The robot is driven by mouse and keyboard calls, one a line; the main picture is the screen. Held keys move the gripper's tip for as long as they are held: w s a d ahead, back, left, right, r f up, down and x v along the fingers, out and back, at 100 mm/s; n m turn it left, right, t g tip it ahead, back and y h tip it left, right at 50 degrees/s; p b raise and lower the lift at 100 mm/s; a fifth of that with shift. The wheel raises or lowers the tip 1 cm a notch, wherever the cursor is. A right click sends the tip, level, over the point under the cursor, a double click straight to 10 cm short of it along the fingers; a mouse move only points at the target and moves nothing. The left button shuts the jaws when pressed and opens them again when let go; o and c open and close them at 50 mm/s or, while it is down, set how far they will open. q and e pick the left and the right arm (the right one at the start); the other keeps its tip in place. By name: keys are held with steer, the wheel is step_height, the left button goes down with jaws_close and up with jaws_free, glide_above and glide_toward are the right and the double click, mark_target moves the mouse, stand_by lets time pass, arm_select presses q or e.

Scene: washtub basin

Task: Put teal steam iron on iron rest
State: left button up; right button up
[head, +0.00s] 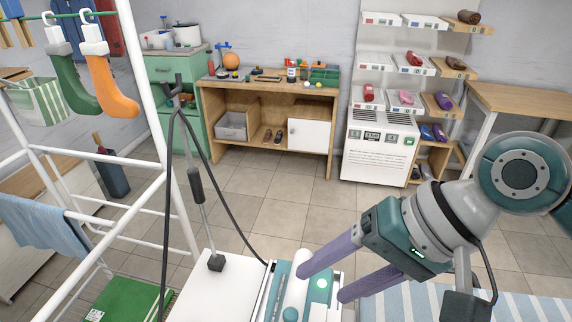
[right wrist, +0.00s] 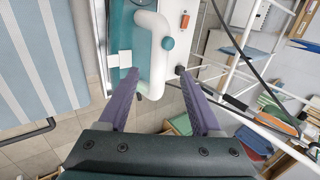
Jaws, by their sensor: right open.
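The teal steam iron (head: 296,291) is at the bottom centre of the head view, partly cut off, with a thick white handle and a teal knob. My right gripper (head: 324,284) has purple fingers spread apart over the iron. In the right wrist view the open fingers (right wrist: 157,74) flank the lower end of the handle; contact cannot be told. I cannot clearly make out the iron rest from the teal and white parts around the iron. My left gripper is out of view.
A blue striped ironing board (head: 455,302) lies at the lower right. A pole with a dark cord (head: 196,185) stands on the white surface (head: 208,296) left of the iron. A white drying rack (head: 150,80) stands further left. Tiled floor (head: 262,195) behind is clear.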

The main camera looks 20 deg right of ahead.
steer(key=s+d+r+n+h, duration=0.1)
steer(key=s+r+n+h, duration=0.1)
steer(key=s+n, duration=0.2)
steer(key=s+d+r+n+h, duration=0.2)
steer(key=s+n+h, duration=0.1)
steer(key=s, duration=0.6)
steer(key=shift+n+h, duration=0.3)
steer(key=shift+n, duration=0.6)
steer(key=shift+d, duration=0.15)
